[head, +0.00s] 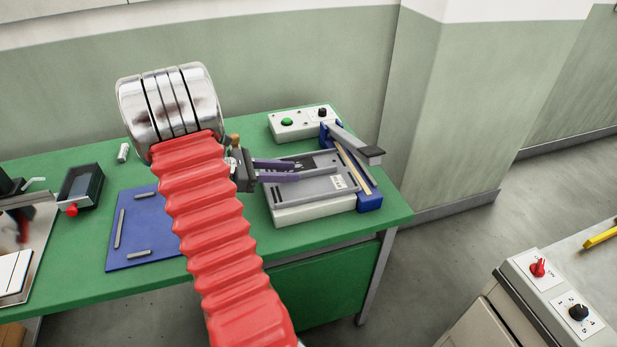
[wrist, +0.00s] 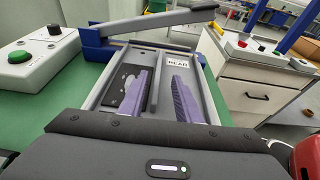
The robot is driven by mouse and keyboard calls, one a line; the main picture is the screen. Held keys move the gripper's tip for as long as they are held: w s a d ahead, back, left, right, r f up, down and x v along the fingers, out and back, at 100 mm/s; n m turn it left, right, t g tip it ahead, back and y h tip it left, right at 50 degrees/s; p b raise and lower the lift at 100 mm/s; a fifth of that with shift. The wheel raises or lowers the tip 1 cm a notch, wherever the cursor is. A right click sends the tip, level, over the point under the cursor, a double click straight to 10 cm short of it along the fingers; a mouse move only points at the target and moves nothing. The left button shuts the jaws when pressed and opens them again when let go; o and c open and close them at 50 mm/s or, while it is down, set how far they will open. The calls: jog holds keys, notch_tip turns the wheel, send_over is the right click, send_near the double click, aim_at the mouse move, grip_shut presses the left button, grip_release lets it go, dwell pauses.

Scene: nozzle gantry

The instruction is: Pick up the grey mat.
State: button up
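I cannot clearly pick out a grey mat. The nearest grey thing is a shallow grey tray (head: 335,193) with raised edges, on a white box on the green bench; it also shows in the wrist view (wrist: 209,98) with a "REAR" label. A dark plate with holes (wrist: 116,84) lies in its left part, partly hidden by a finger. My gripper (head: 300,167) has two purple fingers reaching over the tray. In the wrist view my gripper (wrist: 163,82) is open, with a gap between the fingers and a grey divider visible there. Whether the fingers touch the tray, I cannot tell.
A blue fixture (head: 369,199) with a grey lever stands along the tray's right side. A white button box (head: 305,121) with a green button is behind. A blue mat (head: 155,212) with grey bars lies left of my red arm sleeve. A dark device (head: 82,187) stands further left.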

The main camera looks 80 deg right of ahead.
aim_at(302, 172)
jog(key=shift+x, duration=2.6)
jog(key=shift+w+d, duration=0.1)
grip_shut()
